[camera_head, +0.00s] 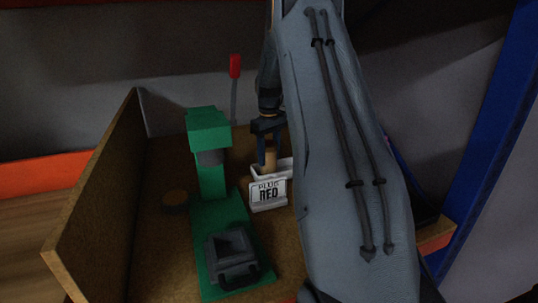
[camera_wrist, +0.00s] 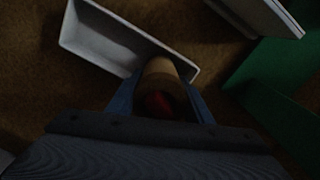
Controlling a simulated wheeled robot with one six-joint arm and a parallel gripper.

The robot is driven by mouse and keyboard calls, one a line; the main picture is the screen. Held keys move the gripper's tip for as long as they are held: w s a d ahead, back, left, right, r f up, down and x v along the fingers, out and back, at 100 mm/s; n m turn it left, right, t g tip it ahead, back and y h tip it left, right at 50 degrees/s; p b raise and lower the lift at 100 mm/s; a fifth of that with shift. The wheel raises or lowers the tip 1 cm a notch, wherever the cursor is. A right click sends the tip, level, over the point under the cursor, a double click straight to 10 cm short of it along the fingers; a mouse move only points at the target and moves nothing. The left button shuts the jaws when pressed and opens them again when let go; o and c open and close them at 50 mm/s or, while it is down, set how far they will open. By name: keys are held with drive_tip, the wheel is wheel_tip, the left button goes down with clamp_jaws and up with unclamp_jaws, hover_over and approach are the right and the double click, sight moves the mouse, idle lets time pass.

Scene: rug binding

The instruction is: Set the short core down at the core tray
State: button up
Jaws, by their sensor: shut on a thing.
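My gripper (camera_head: 267,158) is shut on a tan cylinder, the short core (camera_head: 270,159), which stands roughly upright between the fingers. In the wrist view the core (camera_wrist: 161,75) shows end-on between the blue fingers, with something red inside or on its near end. Whether the core touches the tray is hidden.
A label reading "PLUS RED" (camera_head: 268,191) is on the tray's front. A wooden board (camera_head: 98,200) walls the left side.

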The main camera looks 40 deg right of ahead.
drive_tip(key=o, duration=1.2)
drive_tip(key=shift+f, duration=0.1)
wheel_tip(320, 180, up, 12)
drive_tip(key=shift+f+b, duration=0.15)
drive_tip(key=shift+b, duration=0.85)
drive_tip(key=shift+r, duration=0.3)
